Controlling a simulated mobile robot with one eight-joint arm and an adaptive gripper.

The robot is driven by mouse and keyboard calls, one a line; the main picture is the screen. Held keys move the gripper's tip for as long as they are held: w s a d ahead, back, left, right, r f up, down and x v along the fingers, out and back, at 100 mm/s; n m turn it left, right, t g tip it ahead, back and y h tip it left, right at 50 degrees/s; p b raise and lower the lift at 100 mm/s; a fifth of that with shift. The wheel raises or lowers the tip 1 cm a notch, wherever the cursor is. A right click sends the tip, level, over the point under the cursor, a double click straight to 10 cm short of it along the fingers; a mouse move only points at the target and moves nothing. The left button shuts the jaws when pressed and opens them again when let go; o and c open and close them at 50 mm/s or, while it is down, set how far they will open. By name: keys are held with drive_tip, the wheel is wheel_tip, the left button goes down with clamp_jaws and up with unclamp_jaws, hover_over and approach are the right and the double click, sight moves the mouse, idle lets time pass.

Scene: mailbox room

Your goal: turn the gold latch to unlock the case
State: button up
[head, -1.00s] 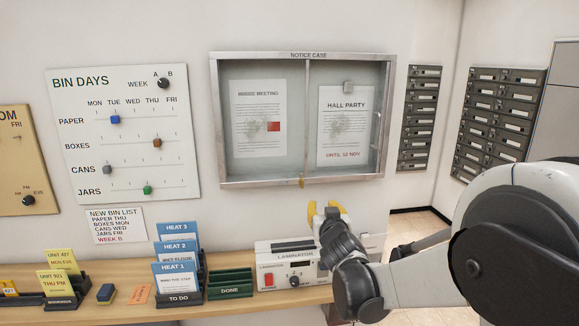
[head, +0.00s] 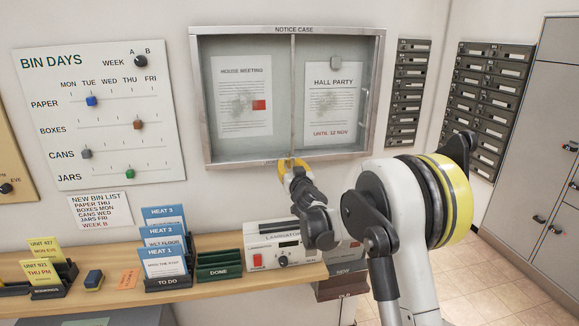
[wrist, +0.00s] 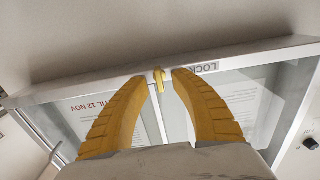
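The notice case (head: 194,120) hangs on the wall, framed in metal with two glass panes. The gold latch (wrist: 159,77) sits at the middle of its bottom rail, a small narrow lever seen nearly lengthwise in the wrist view. My gripper (head: 295,163) has yellow fingers and is just below that rail. In the wrist view my gripper (wrist: 162,77) is open, with one fingertip on each side of the latch and small gaps showing, so it does not look clamped. In the head view the fingers largely hide the latch.
An upside-down label reading LOCK (wrist: 203,68) is beside the latch. Below stands a laminator (head: 262,257) on a wooden shelf (head: 212,285), with a green DONE rack (head: 218,266) and blue cards. Mailboxes (head: 408,95) hang right of the case.

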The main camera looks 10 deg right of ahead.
drive_tip(key=shift+w, duration=0.3)
clamp_jaws()
